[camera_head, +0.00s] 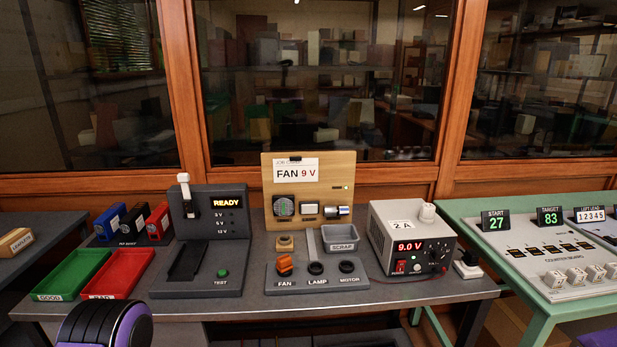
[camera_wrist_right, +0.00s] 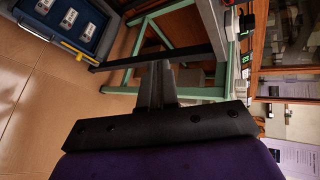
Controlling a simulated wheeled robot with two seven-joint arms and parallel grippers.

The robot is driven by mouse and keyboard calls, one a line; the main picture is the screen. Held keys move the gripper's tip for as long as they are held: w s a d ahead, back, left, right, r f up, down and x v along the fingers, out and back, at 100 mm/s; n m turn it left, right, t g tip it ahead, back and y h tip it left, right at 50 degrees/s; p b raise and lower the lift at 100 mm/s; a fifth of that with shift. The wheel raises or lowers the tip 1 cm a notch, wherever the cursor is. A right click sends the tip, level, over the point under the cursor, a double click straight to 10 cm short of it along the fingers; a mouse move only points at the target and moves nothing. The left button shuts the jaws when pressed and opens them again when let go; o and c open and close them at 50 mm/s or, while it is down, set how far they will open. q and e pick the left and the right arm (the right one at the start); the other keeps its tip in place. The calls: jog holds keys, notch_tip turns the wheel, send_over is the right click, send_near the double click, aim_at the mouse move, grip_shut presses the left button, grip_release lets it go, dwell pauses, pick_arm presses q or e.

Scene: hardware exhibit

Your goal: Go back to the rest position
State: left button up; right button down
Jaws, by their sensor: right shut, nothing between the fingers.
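My right gripper (camera_wrist_right: 157,68) shows in the right wrist view, its dark fingers together and nothing between them. It is in open air, with the green legs of a table beyond it, and I see it touching nothing. My left gripper is out of view.
The grey table (camera_head: 400,291) carries a green tray (camera_head: 72,274), a red tray (camera_head: 119,273), a tester reading READY (camera_head: 215,245), a FAN 9 V board (camera_head: 308,190) and a power supply (camera_head: 412,247). A green-framed table (camera_head: 458,207) stands at right.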

jog(key=s+d+f+n+g, duration=0.1)
jog(key=s+f+n+g, duration=0.3)
jog(key=s+f+n, duration=0.4)
jog(key=s+d+f+n+g+y, duration=0.1)
jog(key=s+f+n+g, duration=0.3)
jog(key=s+f+n, duration=0.4)
jog(key=s+n, duration=0.1)
jog(key=s, duration=0.6)
jog(key=shift+s+f, duration=0.25)
jog(key=shift+f, duration=0.15)
jog(key=shift+d, duration=0.1)
